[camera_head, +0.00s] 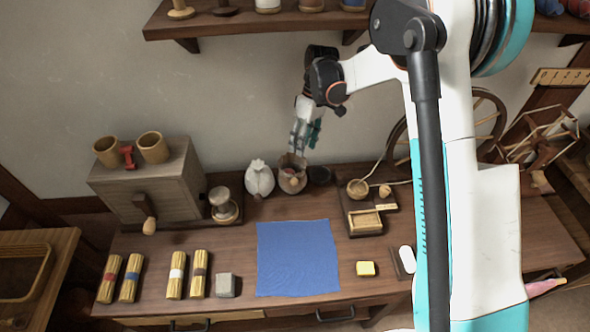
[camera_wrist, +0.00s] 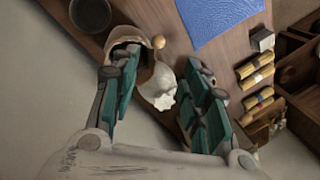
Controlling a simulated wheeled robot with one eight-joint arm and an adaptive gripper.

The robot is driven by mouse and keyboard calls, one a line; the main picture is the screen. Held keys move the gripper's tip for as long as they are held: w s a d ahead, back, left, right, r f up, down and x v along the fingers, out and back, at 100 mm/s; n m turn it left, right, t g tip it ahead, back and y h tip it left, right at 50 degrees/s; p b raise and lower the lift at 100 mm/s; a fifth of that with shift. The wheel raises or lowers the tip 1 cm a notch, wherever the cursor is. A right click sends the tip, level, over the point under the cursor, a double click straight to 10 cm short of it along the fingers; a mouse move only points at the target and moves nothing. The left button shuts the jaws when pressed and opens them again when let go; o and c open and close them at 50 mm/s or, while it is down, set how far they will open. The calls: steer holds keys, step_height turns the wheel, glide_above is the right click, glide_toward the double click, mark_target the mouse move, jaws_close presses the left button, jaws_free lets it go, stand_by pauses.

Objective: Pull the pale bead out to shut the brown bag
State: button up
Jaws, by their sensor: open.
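The brown bag (camera_head: 292,178) stands at the back of the bench, its mouth open. In the wrist view the brown bag (camera_wrist: 146,74) is partly hidden by one finger, which overlaps its dark mouth; I cannot tell whether they touch. The pale bead (camera_wrist: 158,42) shows beside the bag's rim, apart from both fingers. My gripper (camera_head: 303,138) points down just above the bag in the head view. In the wrist view my gripper (camera_wrist: 163,72) is open, with nothing held between its fingers.
A white bag (camera_head: 259,178) stands close at the left of the brown one and also shows between the fingers (camera_wrist: 161,92). A dark bowl (camera_head: 320,175) is close at the right. A blue cloth (camera_head: 297,257) lies flat in front. A shelf (camera_head: 240,22) hangs above.

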mark_target(295, 179)
steer(key=b+x, duration=0.4)
steer(key=x, duration=1)
steer(key=shift+w+a+f, duration=0.1)
steer(key=shift+w+f, duration=0.05)
steer(key=shift+f, duration=0.1)
jaws_close()
